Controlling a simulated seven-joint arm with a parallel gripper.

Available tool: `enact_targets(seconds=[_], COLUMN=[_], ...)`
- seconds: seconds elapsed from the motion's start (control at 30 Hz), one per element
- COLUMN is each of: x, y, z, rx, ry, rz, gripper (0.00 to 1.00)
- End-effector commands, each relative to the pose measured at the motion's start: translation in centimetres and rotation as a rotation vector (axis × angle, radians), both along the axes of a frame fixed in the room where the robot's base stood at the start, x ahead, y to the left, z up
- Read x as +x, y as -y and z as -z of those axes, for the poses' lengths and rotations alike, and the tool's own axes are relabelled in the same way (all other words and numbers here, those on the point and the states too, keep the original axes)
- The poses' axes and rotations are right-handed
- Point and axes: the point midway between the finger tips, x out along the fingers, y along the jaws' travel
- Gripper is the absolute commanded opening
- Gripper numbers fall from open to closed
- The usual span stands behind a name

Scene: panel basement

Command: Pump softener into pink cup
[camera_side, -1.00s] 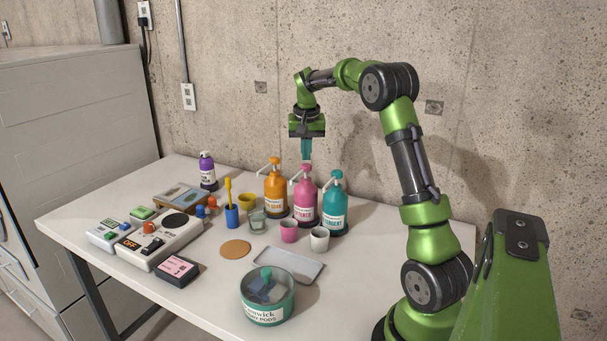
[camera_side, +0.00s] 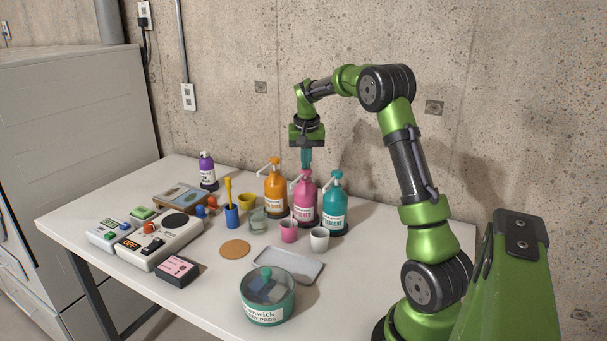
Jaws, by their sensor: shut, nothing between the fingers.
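The pink softener bottle (camera_side: 305,203) stands upright between the orange and teal pump bottles. My gripper (camera_side: 306,166) is shut and points straight down. Its teal fingertips meet the top of the pink bottle's white pump head (camera_side: 297,180), apparently touching it. The head sits low, and its spout points to the left and front. The pink cup (camera_side: 288,232) stands upright on the table in front of the pink bottle. I cannot see what is in the cup.
An orange pump bottle (camera_side: 275,190) and a teal one (camera_side: 334,208) flank the pink bottle closely. A white cup (camera_side: 319,240) stands right of the pink cup. A grey tray (camera_side: 300,272) and round tin (camera_side: 267,308) lie in front.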

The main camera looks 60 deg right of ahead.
Motion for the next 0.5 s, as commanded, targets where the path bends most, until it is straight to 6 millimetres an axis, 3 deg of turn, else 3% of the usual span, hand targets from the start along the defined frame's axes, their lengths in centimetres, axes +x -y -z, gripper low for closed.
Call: enact_targets(seconds=[0.23, 0.5], x=[0.0, 0.0], y=[-0.1, -0.1], z=[0.1, -1.4], rx=[0.004, 0.002], ry=[-0.005, -0.004], rz=[-0.002, -0.003], gripper=[0.00, 0.00])
